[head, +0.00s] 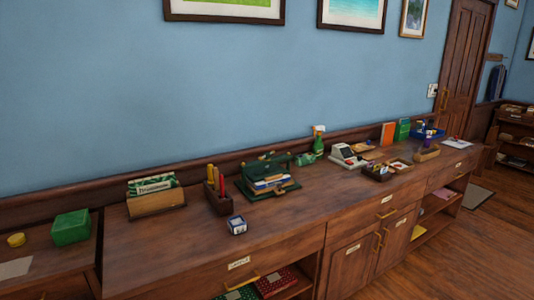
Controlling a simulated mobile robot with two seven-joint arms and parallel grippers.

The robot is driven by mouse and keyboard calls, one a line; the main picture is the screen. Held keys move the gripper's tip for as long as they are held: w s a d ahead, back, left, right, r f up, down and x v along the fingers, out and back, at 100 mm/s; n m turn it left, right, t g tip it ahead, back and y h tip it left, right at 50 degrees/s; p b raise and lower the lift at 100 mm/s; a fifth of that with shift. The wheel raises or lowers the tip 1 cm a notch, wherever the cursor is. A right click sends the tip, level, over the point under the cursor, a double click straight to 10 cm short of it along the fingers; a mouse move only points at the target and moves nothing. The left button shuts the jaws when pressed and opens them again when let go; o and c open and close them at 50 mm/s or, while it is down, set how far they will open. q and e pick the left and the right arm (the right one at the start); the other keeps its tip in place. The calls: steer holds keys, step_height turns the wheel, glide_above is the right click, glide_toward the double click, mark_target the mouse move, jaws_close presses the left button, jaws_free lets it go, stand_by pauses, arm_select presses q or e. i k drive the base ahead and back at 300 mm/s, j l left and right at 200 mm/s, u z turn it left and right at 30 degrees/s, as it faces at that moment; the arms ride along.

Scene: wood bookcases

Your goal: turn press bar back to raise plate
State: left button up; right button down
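A dark green press (243,188) stands on the long wooden counter, against the wall side. A small stack of books or papers (271,183) with a blue cover lies inside it, low in the frame. A bar with brass-coloured parts (267,156) crosses its top. The press is small in this view, so I cannot tell the exact turn of the bar or whether the plate touches the stack. Neither of my grippers is in view.
On the counter (300,208), a pen holder (217,202) and a small blue-and-white box (236,225) are left of the press. A green spray bottle (318,145) and a white card machine (346,157) are to its right. Counter in front of the press is clear.

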mark_target(267, 155)
steer(key=i+l, duration=1.25)
steer(key=i, duration=0.25)
